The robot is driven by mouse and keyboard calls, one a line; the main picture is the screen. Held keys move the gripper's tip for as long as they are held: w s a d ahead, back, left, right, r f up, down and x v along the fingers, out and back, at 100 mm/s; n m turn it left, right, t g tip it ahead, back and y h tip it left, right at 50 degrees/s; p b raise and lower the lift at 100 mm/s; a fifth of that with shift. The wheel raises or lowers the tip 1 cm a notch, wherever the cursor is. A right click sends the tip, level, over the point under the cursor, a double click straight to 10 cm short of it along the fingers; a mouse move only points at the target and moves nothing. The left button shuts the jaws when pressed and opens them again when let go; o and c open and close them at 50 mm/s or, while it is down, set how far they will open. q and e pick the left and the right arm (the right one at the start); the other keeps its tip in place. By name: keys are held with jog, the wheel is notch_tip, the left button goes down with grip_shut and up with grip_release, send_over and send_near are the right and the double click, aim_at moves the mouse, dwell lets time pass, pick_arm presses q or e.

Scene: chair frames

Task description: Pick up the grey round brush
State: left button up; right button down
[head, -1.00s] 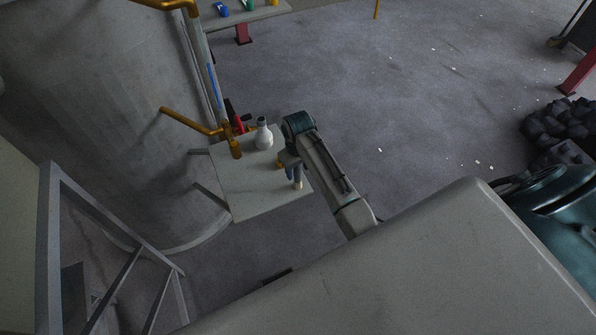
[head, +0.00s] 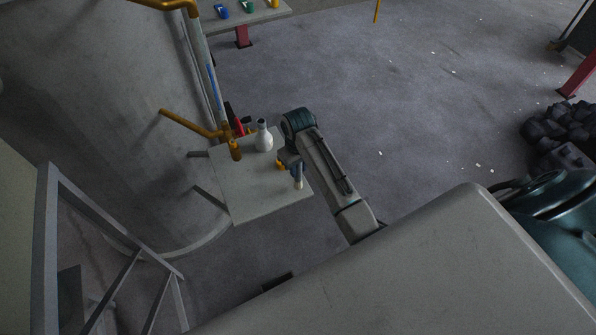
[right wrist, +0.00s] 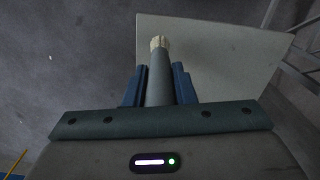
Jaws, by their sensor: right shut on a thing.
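The grey round brush (right wrist: 159,82) is between the two blue fingers of my right gripper (right wrist: 159,85) in the right wrist view. It has a grey handle and a pale bristle end pointing away from the gripper. In the head view the right gripper (head: 290,165) is over the right side of the small table (head: 245,195), and the brush's pale end (head: 298,184) shows below it. The gripper is shut on the brush. I cannot tell whether the brush touches the tabletop. My left gripper is not in view.
A white bottle (head: 263,137) stands on the table's far part, beside red-and-black and orange items (head: 235,125). A yellow pipe (head: 190,123) reaches toward the table from the left. A grey metal frame (head: 50,240) stands at lower left. Open floor (head: 400,120) lies right of the table.

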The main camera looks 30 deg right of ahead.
jog(key=shift+w+r+b, duration=0.1)
jog(key=shift+r+b, duration=0.35)
jog(key=shift+r, duration=0.2)
jog(key=s+a+r+b, duration=0.1)
jog(key=s+r, duration=0.1)
jog(key=s, duration=1.4)
jog(key=shift+a+b, duration=0.2)
jog(key=shift+b, duration=0.15)
